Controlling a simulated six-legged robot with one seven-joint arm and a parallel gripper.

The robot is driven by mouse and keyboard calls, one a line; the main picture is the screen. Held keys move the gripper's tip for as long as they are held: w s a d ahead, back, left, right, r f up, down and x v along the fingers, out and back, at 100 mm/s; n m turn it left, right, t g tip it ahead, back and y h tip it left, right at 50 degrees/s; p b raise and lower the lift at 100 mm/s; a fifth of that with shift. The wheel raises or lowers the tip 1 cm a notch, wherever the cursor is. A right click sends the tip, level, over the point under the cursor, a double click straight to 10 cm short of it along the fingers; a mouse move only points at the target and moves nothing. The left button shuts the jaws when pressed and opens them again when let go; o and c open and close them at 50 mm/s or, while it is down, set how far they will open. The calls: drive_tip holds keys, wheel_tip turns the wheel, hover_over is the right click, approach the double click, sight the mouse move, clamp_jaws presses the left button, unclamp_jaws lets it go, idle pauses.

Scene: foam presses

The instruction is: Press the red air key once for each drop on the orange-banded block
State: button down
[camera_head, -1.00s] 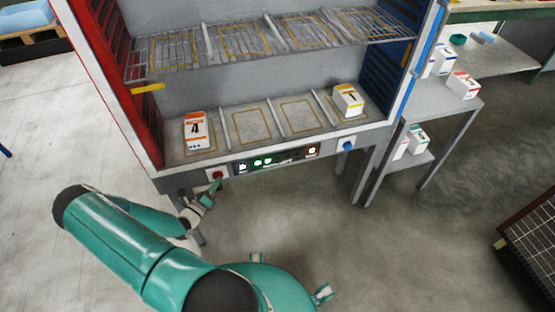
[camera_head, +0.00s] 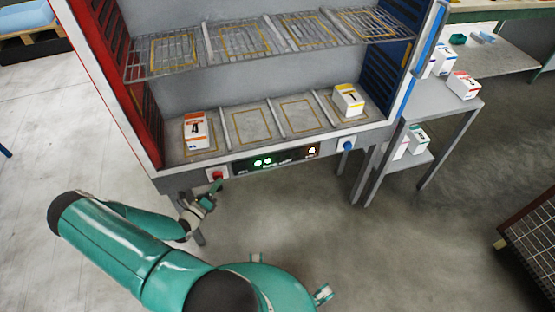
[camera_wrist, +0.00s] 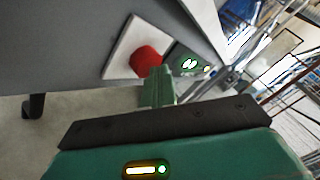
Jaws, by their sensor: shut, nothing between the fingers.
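The orange-banded block (camera_head: 196,131) stands in the left bay of the lower shelf. It has a dark mark on its face and small marks near its base, too small to count. The red air key (camera_head: 217,174) sits on a white plate on the press's front rail, below that block. It also shows in the wrist view (camera_wrist: 147,62). My gripper (camera_head: 214,186) is shut and empty, its tip just below and in front of the red key. In the wrist view the fingertips (camera_wrist: 160,76) overlap the key's lower right edge; I cannot tell whether they touch.
A panel (camera_head: 275,160) with two green lights and an orange-white light lies right of the red key. A blue key (camera_head: 347,146) is farther right. A yellow-banded block (camera_head: 349,99) stands in the right bay. A side table (camera_head: 440,97) holds more boxes.

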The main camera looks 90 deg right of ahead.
drive_tip(key=shift+s+a, duration=0.2)
drive_tip(key=shift+a, duration=0.7)
drive_tip(key=shift+s+a, duration=0.25)
drive_tip(key=shift+a, duration=0.6)
drive_tip(key=shift+s+a, duration=0.2)
drive_tip(key=shift+a, duration=0.7)
